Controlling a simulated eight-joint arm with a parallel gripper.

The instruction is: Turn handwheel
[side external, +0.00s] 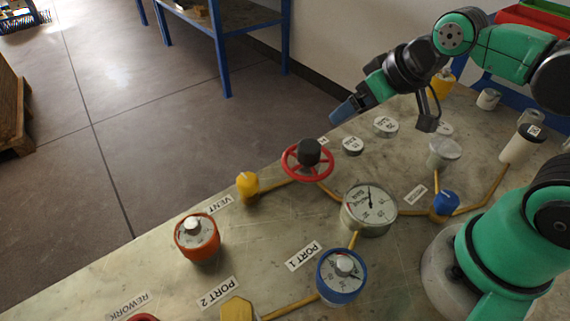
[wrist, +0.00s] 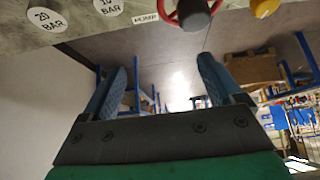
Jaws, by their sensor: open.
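The red handwheel (side external: 307,159) with a dark grey hub knob stands on the bench in the side view, in the middle. It also shows at the top of the wrist view (wrist: 191,16), cut off by the frame edge. My gripper (side external: 345,111) is above and to the right of the handwheel in the side view, apart from it. In the wrist view my gripper (wrist: 163,85) has its two blue fingers spread with nothing between them, so it is open and empty.
A yellow knob (side external: 247,184) stands left of the handwheel. A pressure gauge (side external: 369,208) is to its lower right, and a blue gauge (side external: 341,275) and a red gauge (side external: 197,238) sit nearer the front. Round white-topped weights (side external: 352,145) lie right of the wheel. Yellow pipes run between fittings.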

